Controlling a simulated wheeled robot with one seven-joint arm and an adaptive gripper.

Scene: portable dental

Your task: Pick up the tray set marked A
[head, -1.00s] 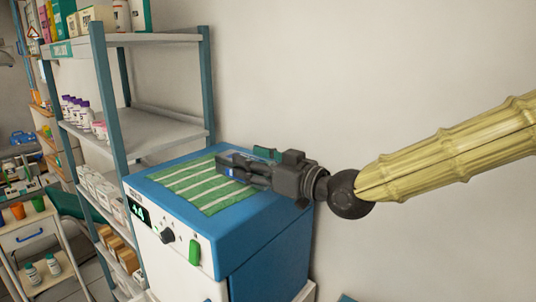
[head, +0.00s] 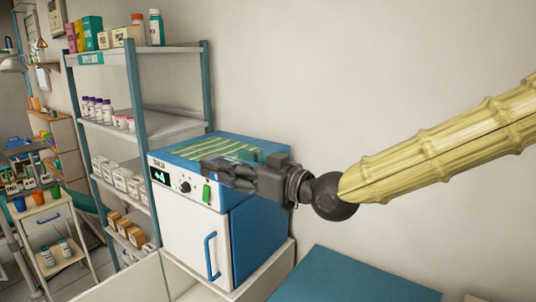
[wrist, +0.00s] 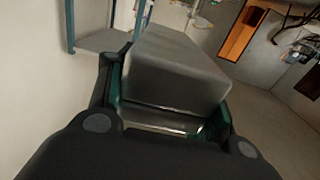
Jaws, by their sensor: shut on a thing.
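My gripper (head: 218,172) is at the end of my arm, in front of the upper front of the white and blue sterilizer in the head view. In the wrist view a plain grey box-like thing (wrist: 175,75) sits between the fingers of my gripper (wrist: 170,118), which are shut on it. It looks like the tray set, but I see no letter A on it. In the head view the fingers are dark and the held thing cannot be told apart from them.
A blue surface (head: 350,280) lies at the lower right. A white cart (head: 40,225) stands far left.

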